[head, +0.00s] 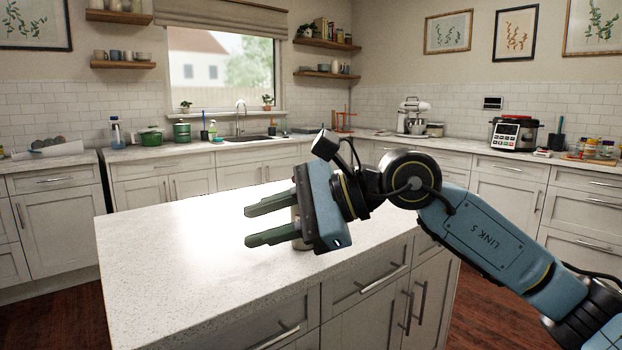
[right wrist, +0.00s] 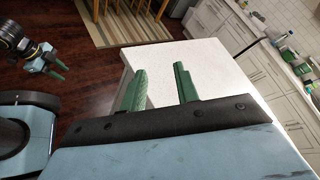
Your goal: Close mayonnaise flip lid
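My right gripper (head: 250,226) is open over the white island, its two green fingers pointing left with a gap between them. Its fingers also show in the right wrist view (right wrist: 160,84), with only bare countertop between them. A small pale object (head: 297,240) stands on the island just behind the gripper, mostly hidden by it; I cannot tell whether it is the mayonnaise or how its lid stands. My left gripper (right wrist: 60,69) shows small in the right wrist view, away from the island, with its fingers apart and nothing visible between them.
The island top (head: 180,250) is bare elsewhere. The back counter holds a sink, green pots (head: 151,136), a mixer (head: 413,115), a pressure cooker (head: 514,134) and jars (head: 597,149). Wooden floor and a striped rug (right wrist: 122,22) show in the right wrist view.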

